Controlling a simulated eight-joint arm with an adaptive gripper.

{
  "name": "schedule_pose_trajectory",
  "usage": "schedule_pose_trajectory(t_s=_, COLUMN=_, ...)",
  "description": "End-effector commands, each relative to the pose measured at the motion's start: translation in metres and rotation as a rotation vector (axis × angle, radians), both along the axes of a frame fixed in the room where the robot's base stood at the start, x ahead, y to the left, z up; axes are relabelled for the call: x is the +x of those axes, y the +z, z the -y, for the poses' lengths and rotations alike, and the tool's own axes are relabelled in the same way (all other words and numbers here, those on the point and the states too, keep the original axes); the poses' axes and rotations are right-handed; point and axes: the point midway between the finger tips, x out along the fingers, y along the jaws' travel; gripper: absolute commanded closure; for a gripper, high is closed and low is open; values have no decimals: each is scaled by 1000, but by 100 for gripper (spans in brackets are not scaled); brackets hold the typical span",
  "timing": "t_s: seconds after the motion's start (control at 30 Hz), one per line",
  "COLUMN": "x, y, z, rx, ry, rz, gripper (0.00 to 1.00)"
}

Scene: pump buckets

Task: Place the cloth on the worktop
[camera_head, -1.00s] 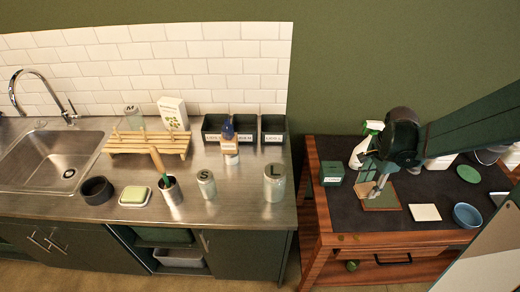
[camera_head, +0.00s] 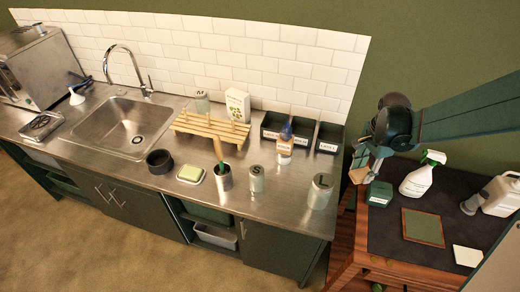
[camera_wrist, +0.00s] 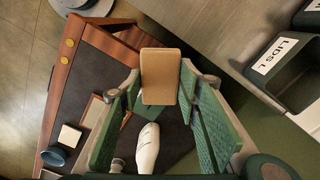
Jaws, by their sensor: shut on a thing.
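My gripper (camera_head: 372,164) hangs in the air near the gap between the steel worktop (camera_head: 272,207) and the dark-topped cart. It is shut on a flat tan rectangular piece, apparently the folded cloth (camera_wrist: 160,76), held between the tips of the green fingers in the wrist view. In the head view the cloth (camera_head: 358,174) shows only as a small pale tan patch below the gripper. The worktop is at the left of the gripper.
Bare steel lies in front of the jars. The cart (camera_head: 385,228) holds a spray bottle (camera_head: 417,181) and a green box (camera_head: 379,193).

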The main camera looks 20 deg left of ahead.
Motion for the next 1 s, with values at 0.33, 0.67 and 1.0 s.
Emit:
schedule_pose_trajectory(t_s=0.33, x=18, y=20, z=-87, rx=0, ry=134, rz=0, gripper=77)
schedule_pose_trajectory(t_s=0.67, x=24, y=29, z=-143, rx=0, ry=217, rz=0, gripper=77)
schedule_pose_trajectory(t_s=1.0, x=24, y=30, z=-152, rx=0, ry=230, rz=0, gripper=77)
